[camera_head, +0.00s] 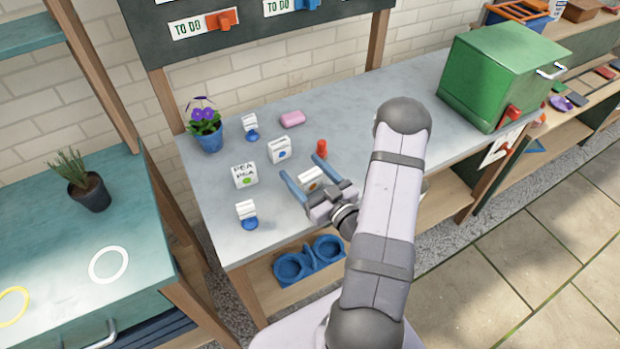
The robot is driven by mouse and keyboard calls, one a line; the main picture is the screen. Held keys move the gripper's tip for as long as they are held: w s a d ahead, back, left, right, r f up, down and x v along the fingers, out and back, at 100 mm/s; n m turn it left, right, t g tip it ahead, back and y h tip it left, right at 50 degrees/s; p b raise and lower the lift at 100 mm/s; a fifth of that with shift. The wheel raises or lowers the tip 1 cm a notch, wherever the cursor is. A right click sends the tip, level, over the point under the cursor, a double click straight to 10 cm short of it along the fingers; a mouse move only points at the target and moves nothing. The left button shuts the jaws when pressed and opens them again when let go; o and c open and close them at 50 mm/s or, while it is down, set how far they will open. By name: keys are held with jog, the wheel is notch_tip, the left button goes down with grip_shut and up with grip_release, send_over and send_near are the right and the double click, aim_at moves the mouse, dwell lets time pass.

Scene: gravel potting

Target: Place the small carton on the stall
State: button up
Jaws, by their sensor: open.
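My gripper (300,167) is open over the grey tabletop, its two blue fingers spread and pointing to the upper left. A small white carton (311,180) with a brown-orange mark shows between the fingers; I cannot tell whether they touch it. Another white carton (279,151) with a blue mark stands just behind the fingers. A larger white carton (245,175) lettered PEA, with a green dot, stands to the left. No label says which surface is the stall; there are a grey-topped bench (330,113) and a teal-topped counter (60,240) at left.
Two white cards on blue bases (251,127) (248,214), a red piece (321,148), a pink block (292,118) and a purple-flowered pot (206,128) stand around the cartons. A green box (478,85) is at right. The teal counter holds a plant (88,190) and a white ring (109,280).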

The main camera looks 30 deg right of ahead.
jog(key=shift+w+a, duration=0.1)
jog(key=shift+w, duration=0.55)
jog(key=shift+c, duration=0.4)
jog(key=c, duration=1.1)
jog(key=shift+c, duration=0.2)
jog(key=shift+r, duration=0.1)
notch_tip(320, 180, up, 10)
